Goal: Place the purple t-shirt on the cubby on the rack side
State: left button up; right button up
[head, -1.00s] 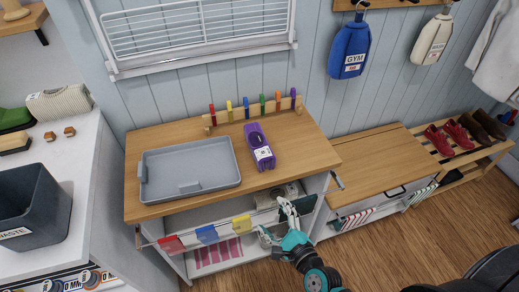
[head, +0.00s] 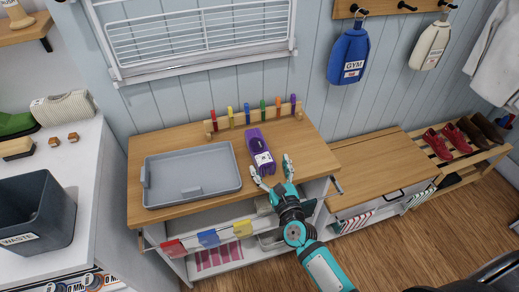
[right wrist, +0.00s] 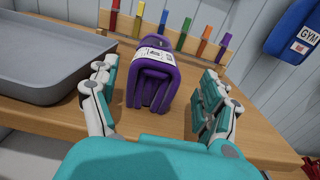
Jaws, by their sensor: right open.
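The purple t-shirt (head: 256,143) is folded, with a white label band around it. It lies on the wooden top of the cabinet (head: 222,209), right of the grey tray. My right gripper (head: 271,169) is open just in front of the shirt. In the right wrist view the shirt (right wrist: 155,85) stands ahead between the two spread fingers (right wrist: 155,98), not touching them. Under the top are open cubbies (head: 205,259). A rack (head: 462,165) with shoes stands at the far right. My left gripper is not in view.
The grey tray (head: 191,201) fills the left of the cabinet top. A peg rail (head: 253,115) with coloured pegs stands behind the shirt. A rail with coloured tags (head: 208,238) runs along the front. A lower wooden bench (head: 372,179) stands to the right.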

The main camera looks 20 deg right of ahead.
aim_at(262, 153)
jog(key=w, duration=0.2)
jog(key=w+p, duration=0.1)
jog(key=w, duration=0.2)
jog(key=shift+w+a, duration=0.35)
jog(key=shift+a, duration=0.05)
jog(key=shift+r, duration=0.1)
jog(key=c, duration=1.3)
jog(key=shift+c, duration=1)
jog(key=shift+r, duration=0.15)
